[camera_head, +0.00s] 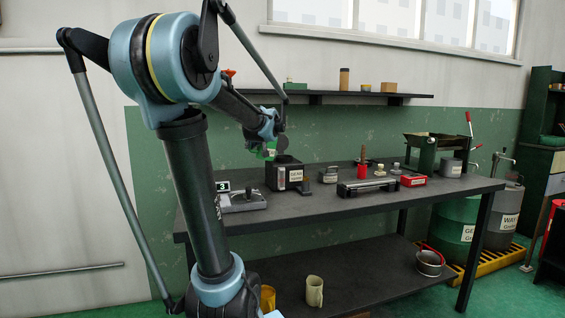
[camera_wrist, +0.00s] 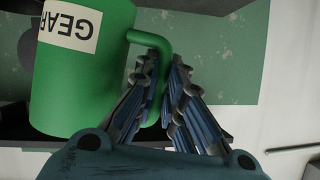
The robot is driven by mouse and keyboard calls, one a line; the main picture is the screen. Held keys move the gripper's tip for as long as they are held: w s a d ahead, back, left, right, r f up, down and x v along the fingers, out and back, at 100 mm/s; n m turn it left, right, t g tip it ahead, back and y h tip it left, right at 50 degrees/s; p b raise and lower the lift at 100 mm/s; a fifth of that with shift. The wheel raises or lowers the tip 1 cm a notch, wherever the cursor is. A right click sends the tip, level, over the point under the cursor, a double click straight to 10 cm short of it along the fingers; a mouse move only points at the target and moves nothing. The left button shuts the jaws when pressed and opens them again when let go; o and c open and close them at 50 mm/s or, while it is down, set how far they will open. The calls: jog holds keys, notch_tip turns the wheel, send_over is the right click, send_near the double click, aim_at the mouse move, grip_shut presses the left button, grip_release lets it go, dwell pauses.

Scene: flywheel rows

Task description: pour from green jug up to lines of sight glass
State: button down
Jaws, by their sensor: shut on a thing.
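The green jug (camera_wrist: 85,85) with a white GEAR label fills the left of the wrist view, its lettering upside down there. My gripper (camera_wrist: 160,80) is shut on the jug's handle (camera_wrist: 150,40), with one finger on each side. In the head view my gripper (camera_head: 277,144) is above the bench, and the small green patch of the jug (camera_head: 266,152) is just above and left of a black box (camera_head: 278,178). The jug's tilt and contents are not clear.
A wall shelf (camera_head: 350,94) runs behind. The bench front is mostly clear.

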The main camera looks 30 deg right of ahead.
jog(key=shift+d+r+p, duration=0.25)
jog(key=shift+r+p, duration=0.2)
jog(key=shift+r, duration=0.2)
jog(key=shift+d+r+m+y, duration=0.35)
jog(key=shift+r+m+y, duration=0.15)
jog(key=shift+r, duration=0.15)
jog(key=shift+d, duration=0.1)
jog(key=shift+d+m+y+p, duration=0.4)
jog(key=shift+d+m, duration=0.1)
jog(key=shift+m, duration=0.1)
jog(key=shift+d+r, duration=0.15)
jog(key=shift+d+r+m+y, duration=0.3)
jog(key=shift+d, duration=0.05)
jog(key=shift+w+d+r+p, duration=0.1)
jog(key=shift+d+r+p, duration=0.15)
jog(key=shift+d+p, duration=0.05)
jog(key=shift+d+f+m+y+p, duration=0.1)
jog(key=shift+d+m+y+p, duration=0.3)
jog(key=shift+m+y+p, duration=0.35)
jog(key=shift+d+f+m+y+p, duration=0.1)
jog(key=shift+d+m+y+p, duration=0.4)
jog(key=shift+m, duration=0.35)
dwell(2.1)
